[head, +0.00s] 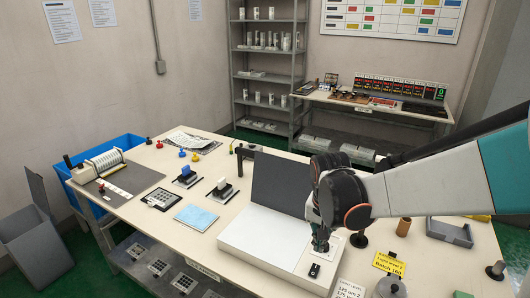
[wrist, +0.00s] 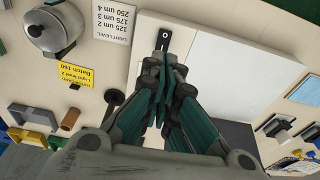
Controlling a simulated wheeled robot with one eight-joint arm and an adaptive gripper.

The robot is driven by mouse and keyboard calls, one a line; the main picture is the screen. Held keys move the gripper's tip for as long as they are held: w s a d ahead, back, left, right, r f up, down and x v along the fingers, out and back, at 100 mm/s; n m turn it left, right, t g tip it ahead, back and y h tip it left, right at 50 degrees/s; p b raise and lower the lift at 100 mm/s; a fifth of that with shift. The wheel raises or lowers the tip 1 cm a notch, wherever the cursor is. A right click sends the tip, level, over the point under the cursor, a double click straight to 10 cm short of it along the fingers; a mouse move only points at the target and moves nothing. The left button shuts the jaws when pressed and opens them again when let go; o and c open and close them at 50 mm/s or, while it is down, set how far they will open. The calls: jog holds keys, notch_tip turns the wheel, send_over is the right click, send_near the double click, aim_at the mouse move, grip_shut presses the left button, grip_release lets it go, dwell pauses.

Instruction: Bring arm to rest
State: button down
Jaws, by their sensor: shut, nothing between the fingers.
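My arm reaches in from the right in the head view, with my gripper (head: 320,243) pointing down over the right part of a white box (head: 262,238) with a raised dark panel (head: 287,183). In the wrist view my gripper (wrist: 162,62) has its fingers together and nothing between them. A small dark switch (wrist: 163,39) with a white mark sits just beyond the fingertips. It also shows in the head view (head: 314,270), below the gripper. I cannot tell whether the fingertips touch it.
Near the arm are a metal pot (head: 389,288), a yellow label (head: 389,263), a grey tray (head: 450,232) and a brown cylinder (head: 403,227). A blue card (head: 196,217) and small stands lie left of the box. Shelves (head: 268,70) stand behind.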

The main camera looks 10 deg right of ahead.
jog(key=s+a+r+n+t, duration=0.1)
jog(key=s+r+n+t, duration=0.4)
jog(key=s+r, duration=0.5)
jog(key=s+n, duration=0.2)
jog(key=s, duration=0.3)
jog(key=shift+s+a+r+t+y, duration=0.15)
jog(key=shift+s+a+t+y, duration=0.1)
jog(key=shift+a+t+y, duration=0.15)
